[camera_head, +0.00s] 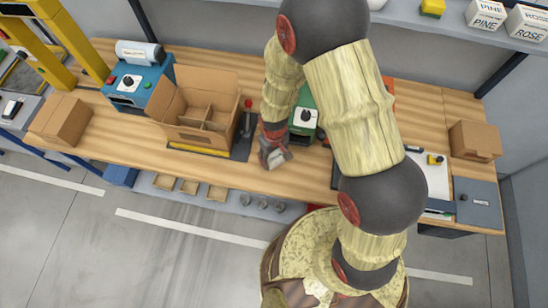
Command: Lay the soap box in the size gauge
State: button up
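My gripper (273,156) hangs over the front part of the wooden bench, right of the open carton. Its fingers are small and blurred, so I cannot tell whether they are open or shut, or whether the pale grey shape there is only fingers. White boxes marked PINE (486,14) and ROSE (527,22) stand on the shelf at the top right; I cannot tell whether either is the soap box. No size gauge can be made out for certain. My arm hides part of the bench's middle.
The open divided carton (190,103) stands left of my gripper, beside a red-knobbed lever (247,115). A green device (303,118) is behind my gripper. Closed brown cartons stand at the far left (61,119) and right (475,141). Bench front left is clear.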

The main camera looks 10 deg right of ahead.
jog(key=c, duration=0.9)
jog(key=shift+o, duration=0.2)
